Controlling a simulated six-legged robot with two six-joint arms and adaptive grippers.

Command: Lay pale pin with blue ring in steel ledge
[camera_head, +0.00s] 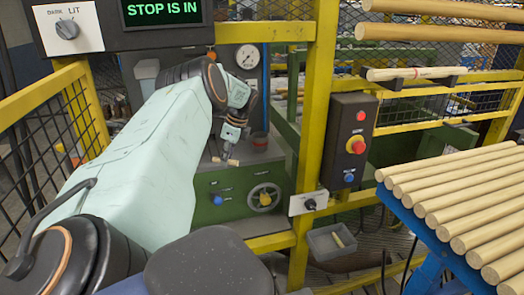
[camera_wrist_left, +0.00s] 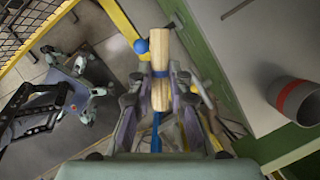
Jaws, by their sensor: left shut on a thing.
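My left gripper (camera_head: 227,157) is shut on a short pale wooden pin (camera_head: 218,162), which lies crosswise in its fingers in front of the green machine. In the left wrist view the pin (camera_wrist_left: 161,45) sits between the fingertips (camera_wrist_left: 160,74). My right gripper is not in view.
A grey can with a red band (camera_head: 259,142) stands on the ledge. Yellow posts (camera_head: 318,110) and a control box (camera_head: 350,140) stand to the right. A pin with a red ring (camera_head: 400,73) lies on a rack. A grey tray (camera_head: 318,244) holds a pale piece. Dowels (camera_head: 460,195) fill a blue stand.

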